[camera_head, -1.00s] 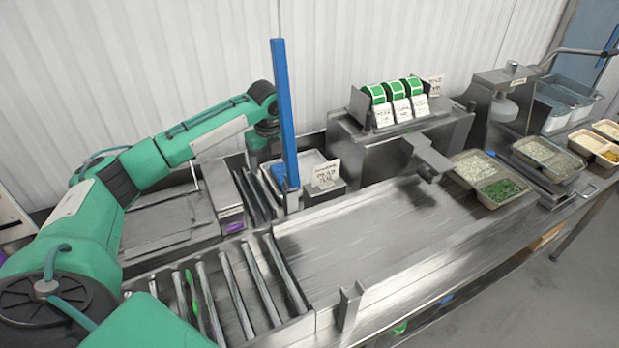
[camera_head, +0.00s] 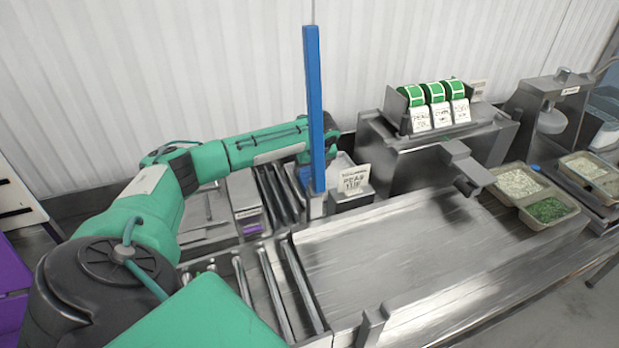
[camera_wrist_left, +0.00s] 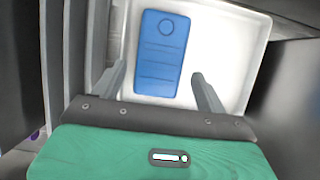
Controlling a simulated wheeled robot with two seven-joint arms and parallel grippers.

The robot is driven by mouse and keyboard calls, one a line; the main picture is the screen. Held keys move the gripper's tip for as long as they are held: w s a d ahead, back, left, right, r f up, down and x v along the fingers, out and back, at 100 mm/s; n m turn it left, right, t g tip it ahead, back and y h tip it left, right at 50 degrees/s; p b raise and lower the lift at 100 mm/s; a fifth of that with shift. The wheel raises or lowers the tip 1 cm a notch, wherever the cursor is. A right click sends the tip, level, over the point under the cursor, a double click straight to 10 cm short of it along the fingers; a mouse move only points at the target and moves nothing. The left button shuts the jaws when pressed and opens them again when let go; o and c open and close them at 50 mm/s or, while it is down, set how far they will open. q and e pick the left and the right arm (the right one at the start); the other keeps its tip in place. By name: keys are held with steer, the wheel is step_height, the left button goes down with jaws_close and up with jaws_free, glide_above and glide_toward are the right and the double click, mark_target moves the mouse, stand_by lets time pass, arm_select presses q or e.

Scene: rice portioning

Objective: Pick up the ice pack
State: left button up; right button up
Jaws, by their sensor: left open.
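The ice pack (camera_wrist_left: 160,55) is a flat blue rectangle with a round mark near one end. It lies in a white tray (camera_wrist_left: 252,30) in the left wrist view. My left gripper (camera_wrist_left: 155,77) is open, its two fingers pointing over the tray on either side of the pack's near half; contact cannot be told. In the head view the arm reaches behind a blue post (camera_head: 315,110) to the tray's place (camera_head: 345,160); the fingers and the pack are hidden there. My right gripper is not in view.
A sign holder (camera_head: 352,197) stands just in front of the tray, close to the post. Metal rollers (camera_head: 275,290) lie at the near left. A label dispenser (camera_head: 432,108) and food pans (camera_head: 545,212) stand to the right. The steel worktop (camera_head: 390,250) is clear.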

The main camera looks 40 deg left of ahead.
mark_target(309, 175)
arm_select(q)
steer(key=shift+w+a+f, duration=0.1)
steer(key=shift+a+f, duration=0.05)
steer(key=shift+f, duration=0.1)
steer(key=p+x, duration=0.1)
steer(key=x, duration=0.2)
steer(key=shift+w+a+f+p, duration=0.1)
steer(key=shift+a+f+p, duration=0.15)
steer(key=shift+p, duration=0.1)
steer(key=shift+w+a+f, duration=0.1)
steer(key=shift+f, duration=0.35)
steer(key=c, duration=1)
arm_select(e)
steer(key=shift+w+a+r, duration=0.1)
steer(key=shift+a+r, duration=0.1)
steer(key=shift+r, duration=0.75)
